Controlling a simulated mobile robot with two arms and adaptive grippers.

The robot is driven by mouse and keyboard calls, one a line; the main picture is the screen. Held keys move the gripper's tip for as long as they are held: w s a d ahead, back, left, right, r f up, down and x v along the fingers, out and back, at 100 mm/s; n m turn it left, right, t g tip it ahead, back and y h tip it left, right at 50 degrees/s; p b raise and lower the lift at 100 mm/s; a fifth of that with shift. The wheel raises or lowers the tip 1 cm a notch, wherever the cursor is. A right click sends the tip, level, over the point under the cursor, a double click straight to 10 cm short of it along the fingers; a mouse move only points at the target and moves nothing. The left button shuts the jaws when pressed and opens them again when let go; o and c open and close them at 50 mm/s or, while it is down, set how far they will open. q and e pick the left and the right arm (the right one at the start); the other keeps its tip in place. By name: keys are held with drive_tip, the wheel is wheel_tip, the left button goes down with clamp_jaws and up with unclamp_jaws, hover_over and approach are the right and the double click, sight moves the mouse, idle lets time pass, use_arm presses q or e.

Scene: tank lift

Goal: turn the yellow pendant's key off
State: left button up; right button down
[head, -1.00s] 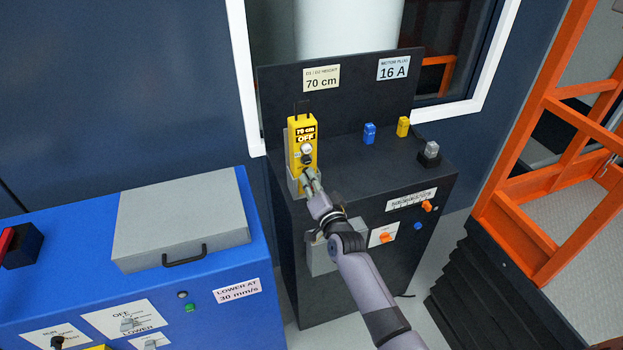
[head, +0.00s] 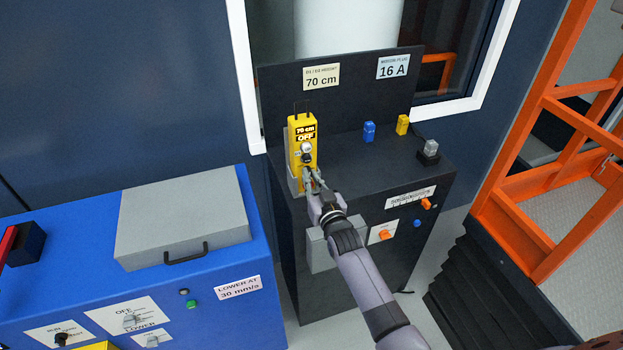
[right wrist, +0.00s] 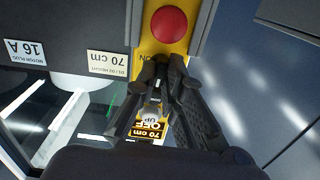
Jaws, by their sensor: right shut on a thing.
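The yellow pendant (head: 303,127) stands upright at the left edge of the black cabinet's top. Its display reads "70 cm" and "OFF", with a pale round button below. My right gripper (head: 312,180) is at the pendant's lower front. In the right wrist view the pendant (right wrist: 151,45) appears upside down, with a red button and the letters "ON" beside my fingertips. My right gripper (right wrist: 164,66) is shut there on the small key, which the fingertips mostly hide; its angle cannot be told. My left gripper is not in view.
The black cabinet (head: 345,255) carries a blue plug (head: 369,132), a yellow plug (head: 402,125) and orange knobs on its front. A blue console (head: 60,240) with a grey lid stands at left. An orange railing (head: 530,130) stands at right.

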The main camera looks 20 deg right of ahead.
drive_tip(key=shift+n, duration=0.4)
drive_tip(key=c, duration=2)
unclamp_jaws()
drive_tip(key=shift+o, duration=0.2)
drive_tip(key=s, duration=1.2)
drive_tip(key=shift+d, duration=0.25)
drive_tip(key=shift+f, duration=0.1)
